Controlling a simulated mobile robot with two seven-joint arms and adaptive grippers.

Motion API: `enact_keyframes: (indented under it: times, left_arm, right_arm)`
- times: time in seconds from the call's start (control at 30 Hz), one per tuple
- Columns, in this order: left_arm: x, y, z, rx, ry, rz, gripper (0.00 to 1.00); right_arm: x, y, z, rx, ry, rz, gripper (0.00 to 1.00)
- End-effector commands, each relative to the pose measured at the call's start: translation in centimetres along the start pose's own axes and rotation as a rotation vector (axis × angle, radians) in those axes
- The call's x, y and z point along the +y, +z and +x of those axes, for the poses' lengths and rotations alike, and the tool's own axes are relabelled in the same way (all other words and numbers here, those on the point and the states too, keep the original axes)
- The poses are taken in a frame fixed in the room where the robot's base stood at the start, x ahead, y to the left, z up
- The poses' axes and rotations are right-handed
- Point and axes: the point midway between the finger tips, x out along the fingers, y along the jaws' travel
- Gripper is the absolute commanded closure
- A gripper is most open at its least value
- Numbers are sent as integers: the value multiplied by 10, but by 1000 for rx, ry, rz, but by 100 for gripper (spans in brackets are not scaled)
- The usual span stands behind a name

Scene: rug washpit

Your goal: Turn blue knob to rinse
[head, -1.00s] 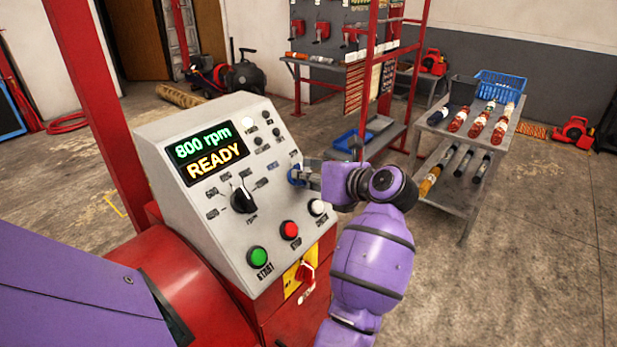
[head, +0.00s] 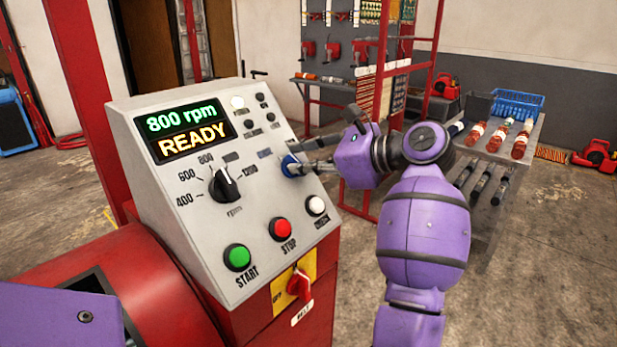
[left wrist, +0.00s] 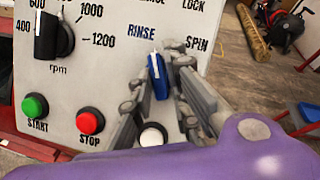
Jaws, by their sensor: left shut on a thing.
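The blue knob (head: 291,165) is on the right part of the sloped grey control panel (head: 180,255). In the left wrist view the blue knob (left wrist: 159,82) has a white pointer line tilted slightly left of straight up, toward the RINSE label (left wrist: 141,31). The SPIN label (left wrist: 197,44) is to its upper right. My left gripper (head: 300,166) reaches the knob from the right. In the left wrist view its two fingers (left wrist: 157,76) are on either side of the knob, shut on it. My right gripper is out of view.
A black rpm knob (head: 224,186) is left of the blue knob. Below are the green START (head: 237,257), red STOP (head: 282,229) and white (head: 317,205) buttons. A display (head: 190,131) reads "800 rpm READY". A red switch (head: 299,284) sits below. A grey cart (head: 530,150) stands right.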

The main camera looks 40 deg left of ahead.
Motion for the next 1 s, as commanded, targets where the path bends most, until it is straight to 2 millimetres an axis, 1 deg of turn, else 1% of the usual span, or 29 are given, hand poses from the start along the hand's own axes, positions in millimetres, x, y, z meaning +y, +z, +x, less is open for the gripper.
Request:
enact_keyframes:
  times: [0.03,0.2,0.43,0.8,0.83,0.93,1.0]
  left_arm:
    - [2,-1,3,-5,17,-24,100]
    - [2,0,2,-5,41,-83,100]
    - [2,1,2,-5,57,-118,100]
    - [3,1,2,-5,60,-121,100]
    - [3,1,2,-5,60,-120,83]
    - [2,1,2,-5,59,-120,70]
    - [2,1,2,-4,58,-120,69]
  right_arm:
    - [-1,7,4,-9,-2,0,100]
    - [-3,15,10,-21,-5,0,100]
    - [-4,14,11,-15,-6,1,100]
    - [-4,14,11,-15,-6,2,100]
    - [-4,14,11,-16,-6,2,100]
    - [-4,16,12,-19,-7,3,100]
    - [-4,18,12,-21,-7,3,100]
